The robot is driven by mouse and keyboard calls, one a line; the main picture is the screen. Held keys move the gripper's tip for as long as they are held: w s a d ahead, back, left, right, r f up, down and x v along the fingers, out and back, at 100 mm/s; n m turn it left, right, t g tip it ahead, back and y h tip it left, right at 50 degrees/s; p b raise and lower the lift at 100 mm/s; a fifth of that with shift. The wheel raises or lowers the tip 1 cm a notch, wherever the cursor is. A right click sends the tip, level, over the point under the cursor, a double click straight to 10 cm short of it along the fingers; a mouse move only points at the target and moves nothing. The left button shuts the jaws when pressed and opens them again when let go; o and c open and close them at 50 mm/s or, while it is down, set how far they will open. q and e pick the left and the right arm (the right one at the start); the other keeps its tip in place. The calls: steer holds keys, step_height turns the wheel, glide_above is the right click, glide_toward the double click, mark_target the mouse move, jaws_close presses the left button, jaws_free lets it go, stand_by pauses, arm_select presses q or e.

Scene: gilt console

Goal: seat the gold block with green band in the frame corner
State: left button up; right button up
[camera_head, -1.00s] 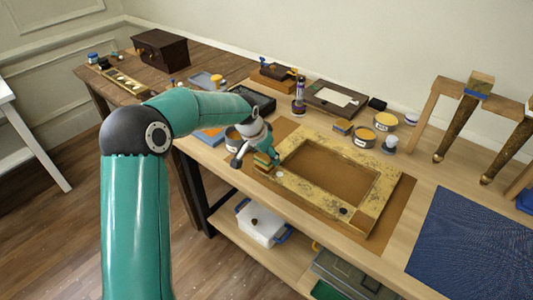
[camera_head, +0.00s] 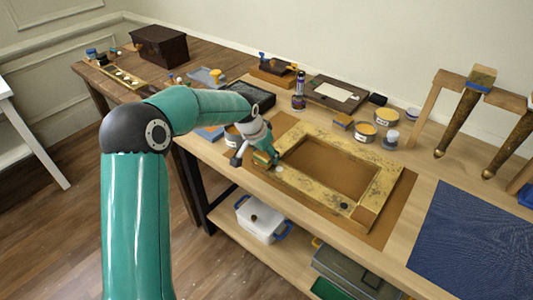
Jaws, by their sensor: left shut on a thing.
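The gilt frame (camera_head: 389,178) lies flat on a brown mat on the workbench, its open middle showing brown. My left gripper (camera_head: 266,160) is at the frame's left corner, pointing down. It is shut on a small gold block (camera_head: 261,157), which shows partly beside the fingers. My right gripper is not in view.
Open tins (camera_head: 367,131) and a clear-lidded jar (camera_head: 389,140) stand behind the frame. A dark blue mat (camera_head: 475,240) covers the right.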

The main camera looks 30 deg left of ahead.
arm_select(q)
steer(key=o, duration=1.2)
steer(key=shift+o, duration=0.2)
steer(key=shift+r, duration=0.1)
steer(key=v, duration=1.1)
steer(key=shift+s+r, duration=0.25)
steer(key=shift+r, duration=0.05)
steer(key=shift+f, duration=0.1)
